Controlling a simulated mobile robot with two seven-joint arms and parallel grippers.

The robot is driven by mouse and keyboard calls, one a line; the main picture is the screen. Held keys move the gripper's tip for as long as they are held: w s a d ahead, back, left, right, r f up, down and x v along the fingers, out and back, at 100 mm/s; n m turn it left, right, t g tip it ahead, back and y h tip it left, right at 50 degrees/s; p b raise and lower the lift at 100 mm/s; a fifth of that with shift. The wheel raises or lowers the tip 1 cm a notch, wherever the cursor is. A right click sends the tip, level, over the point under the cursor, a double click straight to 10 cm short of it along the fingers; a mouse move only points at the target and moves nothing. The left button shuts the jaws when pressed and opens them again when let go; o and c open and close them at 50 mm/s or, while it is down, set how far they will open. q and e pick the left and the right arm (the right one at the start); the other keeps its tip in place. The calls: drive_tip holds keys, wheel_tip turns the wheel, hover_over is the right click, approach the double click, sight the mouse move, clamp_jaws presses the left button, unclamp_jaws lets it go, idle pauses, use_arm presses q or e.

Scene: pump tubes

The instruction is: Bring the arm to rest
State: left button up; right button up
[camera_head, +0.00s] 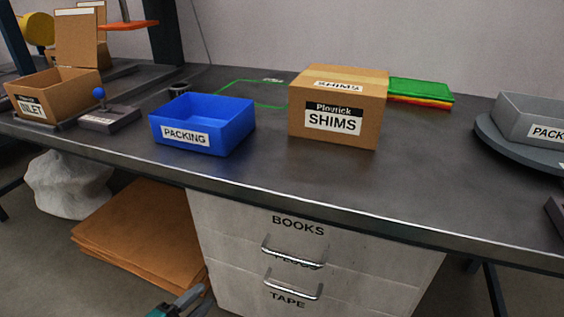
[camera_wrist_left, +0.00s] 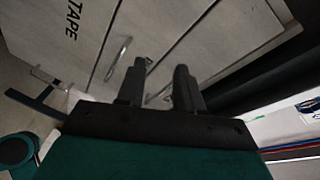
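My left gripper (camera_head: 188,297) shows at the bottom edge of the head view, low in front of the desk and left of the drawer unit (camera_head: 310,262). In the left wrist view its two dark fingers (camera_wrist_left: 158,80) stand apart with nothing between them. Beyond the fingers are the pale drawer fronts with the word TAPE (camera_wrist_left: 73,20) and metal handles. Most of the left arm is outside the head view. My right gripper is not in view.
On the desk stand a blue PACKING bin (camera_head: 202,124), a closed SHIMS box (camera_head: 338,108), an INLET carton (camera_head: 52,94) and a joystick box (camera_head: 110,117). A grey bin (camera_head: 530,118) sits on a round base at right. Flat cardboard (camera_head: 140,228) lies under the desk.

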use_arm(q)
drive_tip(key=s+d+r+n+g+y, duration=0.25)
drive_tip(key=s+r+n, duration=0.2)
drive_tip(key=n, duration=0.35)
drive_tip(key=s+d+r+n+g+y, duration=0.1)
drive_tip(key=s+d+r+n+y, duration=0.2)
drive_tip(key=s+n, duration=0.4)
drive_tip(key=s+a+r+n+y+p, duration=0.1)
drive_tip(key=a+r+p, duration=0.1)
drive_tip(key=r+p, duration=0.5)
drive_tip(key=a+r+n+y+p, duration=0.1)
drive_tip(key=r+p, duration=0.6)
drive_tip(key=p, duration=0.7)
drive_tip(key=shift+s+a, duration=0.35)
drive_tip(key=shift+a, duration=0.45)
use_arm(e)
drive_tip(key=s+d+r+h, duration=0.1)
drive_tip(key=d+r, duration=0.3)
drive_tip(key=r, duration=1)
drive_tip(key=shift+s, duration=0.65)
use_arm(q)
drive_tip(key=shift+f, duration=0.15)
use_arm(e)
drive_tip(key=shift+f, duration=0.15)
